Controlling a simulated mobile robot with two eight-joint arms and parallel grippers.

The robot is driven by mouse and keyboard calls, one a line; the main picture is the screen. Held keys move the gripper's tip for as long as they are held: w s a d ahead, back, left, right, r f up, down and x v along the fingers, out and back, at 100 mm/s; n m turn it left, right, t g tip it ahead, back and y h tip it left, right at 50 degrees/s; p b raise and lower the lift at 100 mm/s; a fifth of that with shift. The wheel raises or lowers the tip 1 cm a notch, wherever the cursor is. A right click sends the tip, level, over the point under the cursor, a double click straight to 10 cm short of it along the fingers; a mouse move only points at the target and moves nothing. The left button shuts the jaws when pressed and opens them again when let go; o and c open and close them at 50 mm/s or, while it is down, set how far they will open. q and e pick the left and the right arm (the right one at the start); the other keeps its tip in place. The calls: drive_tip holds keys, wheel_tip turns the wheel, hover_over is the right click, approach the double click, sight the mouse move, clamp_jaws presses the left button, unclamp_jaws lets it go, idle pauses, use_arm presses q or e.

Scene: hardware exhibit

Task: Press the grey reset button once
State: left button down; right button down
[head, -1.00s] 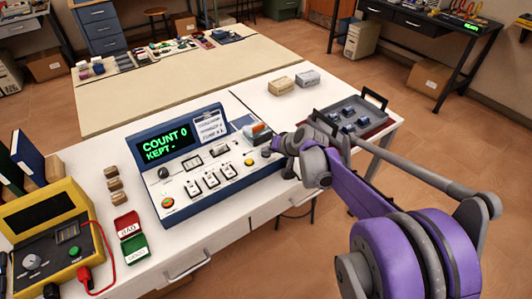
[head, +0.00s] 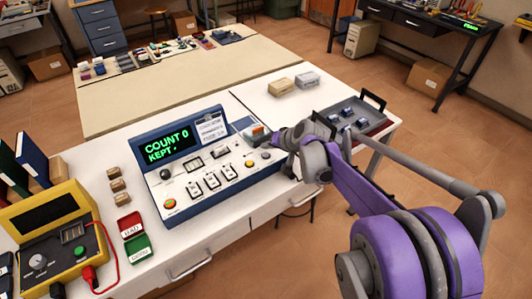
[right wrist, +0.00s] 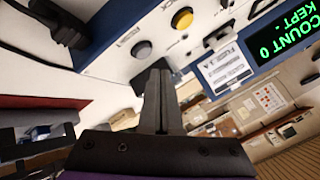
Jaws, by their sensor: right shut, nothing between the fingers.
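The grey reset button (right wrist: 141,50) is a round cap in a dark ring on the white face of the blue-framed console (head: 157,208). In the head view the grey button (head: 265,155) sits at the console's right, just past the yellow button (head: 249,164). My right gripper (right wrist: 160,72) is shut and empty. In the right wrist view its fingertips are just below the grey button, with a gap in the picture; I cannot tell the depth. In the head view my right gripper (head: 278,141) is at the console's right edge, partly hidden by its wrist. My left gripper is not in view.
The console screen (head: 167,143) reads COUNT 0, KEPT -. Several white switches (head: 213,181) and an orange-red button (head: 170,204) share its face. A grey tray (head: 352,120) with blue parts stands to the right. A yellow meter (head: 50,235) stands at left.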

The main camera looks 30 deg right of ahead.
sight(268, 159)
wheel_tip(268, 159, up, 4)
drive_tip(key=shift+p, duration=1.25)
drive_tip(key=s+a+n+g+p, duration=0.2)
drive_tip(key=s+a+n, duration=0.2)
drive_tip(key=s+a, duration=0.95)
drive_tip(key=s+a+f+n+g+h, duration=0.1)
drive_tip(key=s+f+n, duration=0.2)
drive_tip(key=s, duration=1.1)
drive_tip(key=shift+a+g+h+p, duration=0.2)
drive_tip(key=shift+g+h+p, duration=0.1)
